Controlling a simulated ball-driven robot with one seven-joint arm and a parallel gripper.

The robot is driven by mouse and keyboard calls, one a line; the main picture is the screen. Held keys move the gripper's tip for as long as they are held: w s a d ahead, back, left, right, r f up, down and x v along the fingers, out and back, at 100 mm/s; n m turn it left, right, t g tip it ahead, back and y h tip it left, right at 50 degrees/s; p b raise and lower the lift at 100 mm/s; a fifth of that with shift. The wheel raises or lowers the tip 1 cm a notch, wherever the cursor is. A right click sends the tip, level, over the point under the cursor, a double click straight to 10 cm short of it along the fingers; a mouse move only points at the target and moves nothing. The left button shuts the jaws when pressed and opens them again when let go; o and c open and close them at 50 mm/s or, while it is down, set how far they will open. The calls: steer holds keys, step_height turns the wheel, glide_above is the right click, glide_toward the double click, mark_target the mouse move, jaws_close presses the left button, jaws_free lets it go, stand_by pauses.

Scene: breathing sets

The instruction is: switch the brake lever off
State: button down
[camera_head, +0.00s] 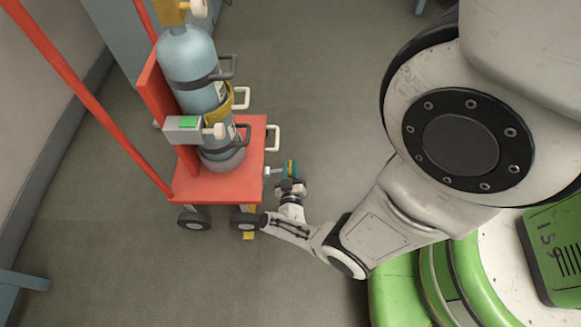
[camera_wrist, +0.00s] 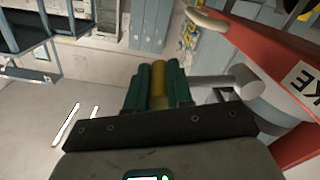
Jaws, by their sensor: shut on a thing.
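The brake lever (camera_wrist: 208,82) is a grey arm on a round pivot at the side of the red cart (camera_wrist: 285,60), beside a white label on which "KE" can be read. My gripper (camera_wrist: 157,82) has its teal fingers shut on a yellow part between them, which appears to be the lever's handle; the fingers hide much of it. In the head view my gripper (camera_head: 289,168) is at the right side of the cart (camera_head: 215,188), and a short piece of the lever (camera_head: 271,170) shows between cart and fingers.
A blue gas cylinder (camera_head: 188,60) stands strapped upright on the cart. A grey box with a green face (camera_head: 187,123) and cream handles project from it. Wheels (camera_head: 194,220) sit below the cart. Open floor (camera_head: 150,285) lies in front. A wall is at the left.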

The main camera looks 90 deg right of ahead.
steer(key=shift+w+r+n+p, duration=0.15)
steer(key=shift+r+n+p, duration=0.2)
steer(key=shift+r+n, duration=0.2)
steer(key=shift+w+r, duration=0.15)
steer(key=shift+r, duration=0.15)
steer(key=shift+p, duration=0.3)
steer(key=c, duration=1)
jaws_free()
steer(key=shift+a, duration=0.15)
steer(key=a, duration=0.3)
steer(key=a+p, duration=0.1)
steer(key=a, duration=0.6)
steer(key=shift+s+a, duration=0.3)
steer(key=shift+s, duration=0.1)
